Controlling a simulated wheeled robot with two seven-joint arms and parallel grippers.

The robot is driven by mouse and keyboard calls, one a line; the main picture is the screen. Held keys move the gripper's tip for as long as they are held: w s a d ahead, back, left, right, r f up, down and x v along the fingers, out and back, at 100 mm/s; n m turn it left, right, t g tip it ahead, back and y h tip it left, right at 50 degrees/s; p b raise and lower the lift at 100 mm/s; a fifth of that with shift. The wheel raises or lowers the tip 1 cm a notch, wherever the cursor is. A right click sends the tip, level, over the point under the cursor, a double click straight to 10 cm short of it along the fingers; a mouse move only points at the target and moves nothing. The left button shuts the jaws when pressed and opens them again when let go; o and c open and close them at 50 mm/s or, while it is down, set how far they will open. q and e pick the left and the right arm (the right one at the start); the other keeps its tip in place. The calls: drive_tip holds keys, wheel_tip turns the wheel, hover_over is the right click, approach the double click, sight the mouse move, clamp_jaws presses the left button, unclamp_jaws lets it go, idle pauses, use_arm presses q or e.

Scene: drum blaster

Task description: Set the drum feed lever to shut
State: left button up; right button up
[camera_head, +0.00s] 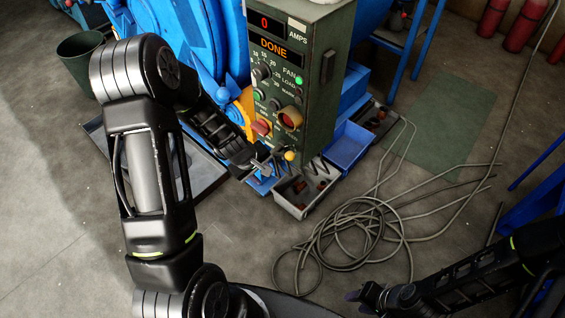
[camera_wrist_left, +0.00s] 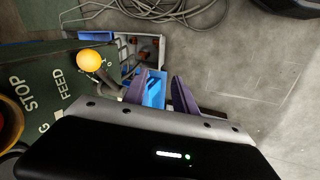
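The drum feed lever has a yellow ball knob (camera_head: 290,156) at the lower edge of the green control panel. In the left wrist view the yellow knob (camera_wrist_left: 91,60) stands out from the panel near the word FEED. My left gripper (camera_head: 268,164) is close beside the lever, partly hidden by its own arm. In the left wrist view its two purple fingers (camera_wrist_left: 160,88) are apart with nothing held between them, and the knob lies outside them, to their left. My right gripper (camera_head: 363,298) hangs low at the bottom right, away from the panel; its finger opening is unclear.
The control panel (camera_head: 318,75) shows 0 AMPS and DONE, with knobs and a red-yellow stop button (camera_head: 290,117). A grey bin (camera_head: 300,205) and blue bin (camera_head: 348,146) stand below. Coiled cable (camera_head: 345,235) lies on the floor. The blue machine (camera_head: 180,40) is behind.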

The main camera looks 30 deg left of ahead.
sight(282, 154)
use_arm(q)
drive_tip(key=w+r+n+t+h, duration=0.1)
drive_tip(key=w+r+n+h, duration=0.2)
drive_tip(key=w+r+n, duration=0.2)
wheel_tip(282, 154, up, 2)
drive_tip(key=shift+r+t, duration=0.1)
drive_tip(key=shift+t, duration=0.2)
drive_tip(key=b+x, duration=0.1)
drive_tip(key=x, duration=0.7)
drive_tip(key=shift+c, duration=0.5)
clamp_jaws()
